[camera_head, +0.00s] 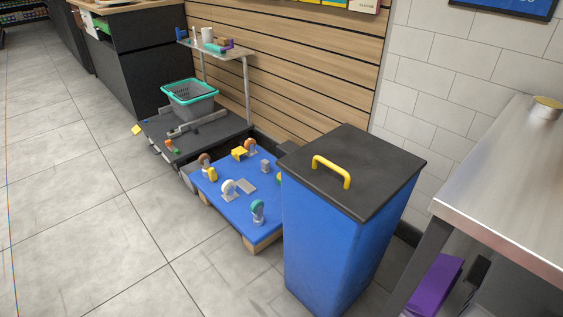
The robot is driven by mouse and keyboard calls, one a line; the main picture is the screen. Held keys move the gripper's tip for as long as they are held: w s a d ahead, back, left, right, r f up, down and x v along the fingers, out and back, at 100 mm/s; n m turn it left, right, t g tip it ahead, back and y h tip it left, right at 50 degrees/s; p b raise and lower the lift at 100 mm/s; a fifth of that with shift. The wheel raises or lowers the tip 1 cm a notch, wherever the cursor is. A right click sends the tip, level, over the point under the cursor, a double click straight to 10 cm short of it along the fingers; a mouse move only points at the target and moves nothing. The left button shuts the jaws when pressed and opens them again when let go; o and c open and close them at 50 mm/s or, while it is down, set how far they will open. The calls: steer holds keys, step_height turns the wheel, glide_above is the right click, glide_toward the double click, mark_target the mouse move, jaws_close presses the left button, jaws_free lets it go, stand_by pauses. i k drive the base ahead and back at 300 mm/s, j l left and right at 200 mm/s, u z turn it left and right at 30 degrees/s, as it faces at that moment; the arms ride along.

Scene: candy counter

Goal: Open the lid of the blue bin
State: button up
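The blue bin (333,248) stands upright on the floor at the right of the middle, against the tiled wall. Its black lid (375,165) lies flat and shut on top. A yellow handle (331,170) arches up from the lid, towards its left side. The inside of the bin is hidden by the lid. My gripper and arm are not in view.
A metal-topped counter (510,190) stands right of the bin, with a purple object (435,285) beneath it. A low blue platform (240,207) with several small items lies left of the bin. A grey basket (190,103) sits behind it. Tiled floor (80,220) is free at left.

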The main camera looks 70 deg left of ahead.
mark_target(358, 171)
steer(key=u, duration=2.15)
steer(key=i+j+u, duration=0.4)
steer(key=i+j, duration=0.1)
steer(key=i, duration=0.05)
